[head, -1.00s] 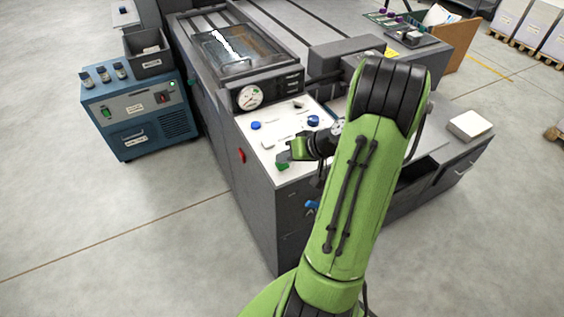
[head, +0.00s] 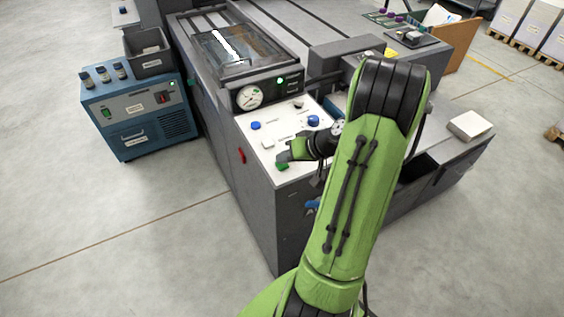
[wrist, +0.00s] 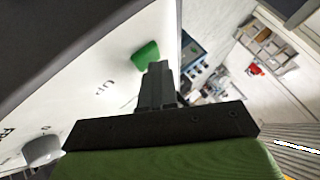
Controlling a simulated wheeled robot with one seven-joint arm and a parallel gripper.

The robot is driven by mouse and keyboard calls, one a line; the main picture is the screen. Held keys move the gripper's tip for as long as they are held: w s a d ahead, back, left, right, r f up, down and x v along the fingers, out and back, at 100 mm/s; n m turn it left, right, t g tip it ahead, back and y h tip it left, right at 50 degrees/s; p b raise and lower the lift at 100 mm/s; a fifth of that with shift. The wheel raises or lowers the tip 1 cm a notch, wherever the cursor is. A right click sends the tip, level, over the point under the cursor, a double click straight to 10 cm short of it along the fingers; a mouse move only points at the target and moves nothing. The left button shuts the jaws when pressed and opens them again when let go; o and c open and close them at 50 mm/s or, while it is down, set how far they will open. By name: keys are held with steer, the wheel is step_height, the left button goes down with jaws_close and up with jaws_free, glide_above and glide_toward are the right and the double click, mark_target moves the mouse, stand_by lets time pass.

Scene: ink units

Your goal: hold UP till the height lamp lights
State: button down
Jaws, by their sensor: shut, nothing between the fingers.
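The green button (head: 282,167) sits at the near edge of the white control panel (head: 262,133). In the wrist view the green button (wrist: 146,54) lies just beyond my fingertips, and a small label beside it seems to read UP (wrist: 108,88). My gripper (wrist: 157,68) is shut and empty, its tips overlapping the button's lower edge; I cannot tell whether they press it. In the head view my gripper (head: 284,156) is over the button. A lamp (head: 280,80) on the dark box behind the panel glows green, beside the round gauge (head: 249,96).
Blue knobs (head: 313,120) and small white buttons share the panel. A red switch (head: 242,156) is on the machine's side. A blue unit (head: 140,115) with a dark bin (head: 147,53) on top stands at left. The floor in front is clear.

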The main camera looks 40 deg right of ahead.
mark_target(285, 165)
steer(key=shift+r, duration=0.1)
steer(key=shift+r+p, duration=0.6)
steer(key=shift+r, duration=0.15)
step_height(285, 165, up, 5)
steer(key=p, duration=0.3)
steer(key=shift+p, duration=0.35)
